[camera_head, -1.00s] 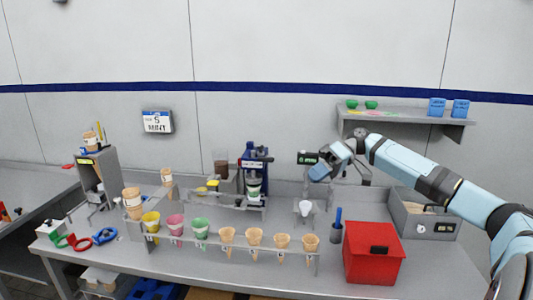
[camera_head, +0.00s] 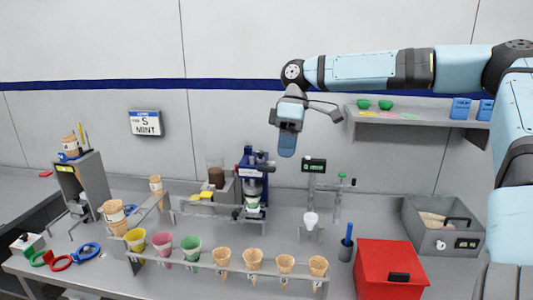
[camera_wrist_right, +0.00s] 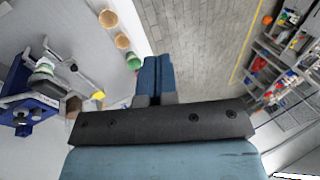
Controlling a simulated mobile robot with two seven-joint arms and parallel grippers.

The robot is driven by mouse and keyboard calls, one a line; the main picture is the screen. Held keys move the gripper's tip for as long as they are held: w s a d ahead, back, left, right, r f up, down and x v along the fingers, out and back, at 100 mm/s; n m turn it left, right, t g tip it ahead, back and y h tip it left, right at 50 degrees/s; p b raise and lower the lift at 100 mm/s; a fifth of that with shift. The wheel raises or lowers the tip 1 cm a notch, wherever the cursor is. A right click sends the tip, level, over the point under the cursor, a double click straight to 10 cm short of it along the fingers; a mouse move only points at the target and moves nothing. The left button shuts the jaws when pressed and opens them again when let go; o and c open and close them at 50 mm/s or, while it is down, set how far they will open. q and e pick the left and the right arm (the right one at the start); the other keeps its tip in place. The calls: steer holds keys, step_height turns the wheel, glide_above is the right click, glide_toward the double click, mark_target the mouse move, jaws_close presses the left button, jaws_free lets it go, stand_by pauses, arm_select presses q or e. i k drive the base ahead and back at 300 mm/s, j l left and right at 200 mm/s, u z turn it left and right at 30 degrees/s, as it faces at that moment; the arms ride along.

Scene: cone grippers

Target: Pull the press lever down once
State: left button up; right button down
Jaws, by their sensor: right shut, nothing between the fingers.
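The blue press (camera_head: 247,180) stands at the back middle of the counter, with a green and white cup (camera_head: 253,203) under it. A short dark part, perhaps the lever (camera_head: 267,167), sticks out at its upper right; I cannot make it out clearly. The press also shows at the left edge of the right wrist view (camera_wrist_right: 17,83). My right gripper (camera_head: 287,150) is shut and empty, pointing down in the air up and to the right of the press, apart from it. Its blue fingers meet in the right wrist view (camera_wrist_right: 153,75). My left gripper is out of view.
A rack (camera_head: 205,265) holds several cones and cups in front. A small stand with a display (camera_head: 314,166) is right of the press. A red box (camera_head: 390,262) and a grey bin (camera_head: 425,235) stand at right. A shelf (camera_head: 415,115) hangs behind.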

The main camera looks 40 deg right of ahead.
mark_target(270, 168)
steer(key=i+l, duration=0.75)
steer(key=l, duration=0.25)
